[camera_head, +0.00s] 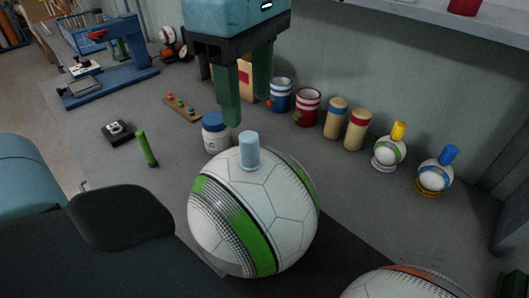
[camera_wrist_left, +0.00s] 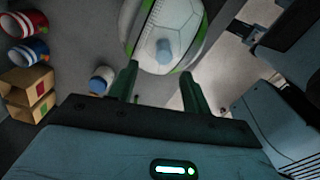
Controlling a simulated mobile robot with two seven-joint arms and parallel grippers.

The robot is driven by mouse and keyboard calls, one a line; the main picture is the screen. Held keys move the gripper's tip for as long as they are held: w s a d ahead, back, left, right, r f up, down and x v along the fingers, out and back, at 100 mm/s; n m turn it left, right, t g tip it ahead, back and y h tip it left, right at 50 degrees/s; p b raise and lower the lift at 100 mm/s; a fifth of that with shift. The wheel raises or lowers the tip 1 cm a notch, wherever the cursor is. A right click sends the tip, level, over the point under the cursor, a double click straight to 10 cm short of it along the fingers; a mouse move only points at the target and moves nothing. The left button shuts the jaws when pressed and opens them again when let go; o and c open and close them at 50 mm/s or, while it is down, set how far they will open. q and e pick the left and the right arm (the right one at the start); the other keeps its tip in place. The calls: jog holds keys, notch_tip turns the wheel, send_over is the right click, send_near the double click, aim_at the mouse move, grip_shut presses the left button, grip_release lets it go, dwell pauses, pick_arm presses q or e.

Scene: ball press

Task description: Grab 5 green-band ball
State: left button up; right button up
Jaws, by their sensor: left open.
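A large white ball with green bands (camera_head: 265,205) fills the lower middle of the head view, with a light-blue peg (camera_head: 249,151) upright on top. My left gripper (camera_head: 246,108) is beyond the ball in the head view, fingers pointing down, open and empty. In the left wrist view the gripper (camera_wrist_left: 159,70) has its green fingers apart, with the ball (camera_wrist_left: 185,25) and its peg (camera_wrist_left: 164,50) just past the fingertips. I see no contact. A smaller green-band ball (camera_head: 389,153) with a yellow peg stands at the right. My right gripper is not recognisable.
An orange-band ball (camera_head: 405,285) is cut off at the bottom right. A blue-lidded jar (camera_head: 215,135) stands beside the left gripper. Cans (camera_head: 307,108), cylinders (camera_head: 357,130) and a blue-peg ball (camera_head: 436,175) line the wall. A green stick (camera_head: 147,149) stands left.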

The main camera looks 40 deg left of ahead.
aim_at(248, 135)
pick_arm(q)
jog(key=shift+s+f, duration=0.35)
jog(key=shift+f, duration=0.55)
jog(key=shift+w+f, duration=0.15)
jog(key=shift+f, duration=0.25)
jog(key=shift+d+f, duration=0.15)
jog(key=shift+f, duration=2.45)
pick_arm(e)
jog(key=shift+s+f, duration=0.15)
jog(key=shift+s, duration=0.4)
pick_arm(q)
grip_shut()
pick_arm(e)
jog(key=shift+s, duration=0.25)
